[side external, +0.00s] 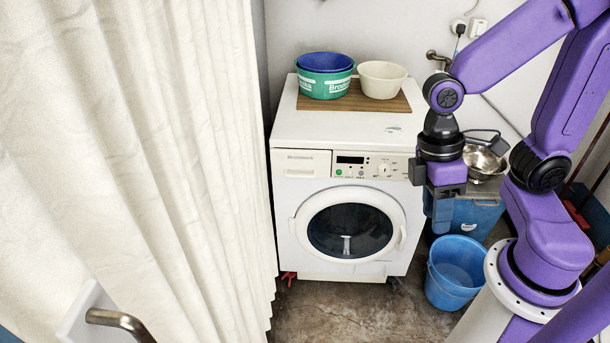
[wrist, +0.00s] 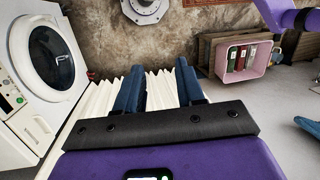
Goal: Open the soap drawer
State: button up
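The white washing machine (side external: 285,225) stands against the back wall in the side view. Its soap drawer (side external: 302,163) is at the upper left of the front, left of the control panel, and looks flush and closed. My gripper (side external: 441,215) hangs pointing down to the right of the machine, well away from the drawer. In the wrist view my gripper (wrist: 160,78) has its two blue fingers apart with nothing between them. The machine (wrist: 70,98) shows at the left edge of that view, with the drawer (wrist: 39,126) below its round door.
A cream curtain (side external: 150,150) hangs close along the machine's left. A green tub (side external: 325,84) and cream bowl (side external: 382,80) stand on top. A blue bucket (side external: 455,272) is below right. A pink crate (wrist: 262,67) with several items shows in the wrist view.

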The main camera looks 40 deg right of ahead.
jog(key=w+a+f+m+g+y, duration=0.2)
jog(key=w+a+f+m+y, duration=0.15)
jog(key=w, duration=0.25)
jog(key=w+a+f+m+g+y, duration=0.2)
jog(key=w+m+y, duration=0.1)
jog(key=w+m, duration=0.25)
jog(key=m+t, duration=2)
jog(key=t, duration=0.1)
send_near(303, 177)
jog(key=x, duration=0.8)
jog(key=shift+w+a, duration=0.1)
jog(key=shift+w, duration=0.3)
